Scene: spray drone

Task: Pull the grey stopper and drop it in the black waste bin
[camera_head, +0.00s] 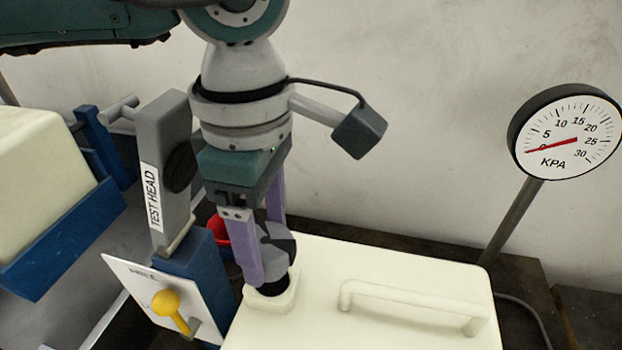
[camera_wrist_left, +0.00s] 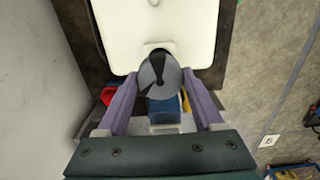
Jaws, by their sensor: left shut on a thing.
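My left gripper (camera_head: 262,268), with purple fingers, points down and is shut on the grey stopper (camera_head: 277,243). The stopper has black patches and is at the square neck (camera_head: 284,300) of the cream tank (camera_head: 370,318). A dark patch shows inside the neck, below the stopper; I cannot tell whether the stopper's lower end is still in it. In the left wrist view the round stopper (camera_wrist_left: 160,78) sits between the fingertips, with a dark opening beside it at the tank's edge. The black waste bin is not in view. My right gripper is not in view.
A grey "TEST HEAD" block (camera_head: 165,160) stands left of the gripper, above a white plate with a yellow lever (camera_head: 168,304). A red object (camera_head: 218,231) is behind the fingers. The tank has a raised handle (camera_head: 415,303). A KPA gauge (camera_head: 567,135) stands right.

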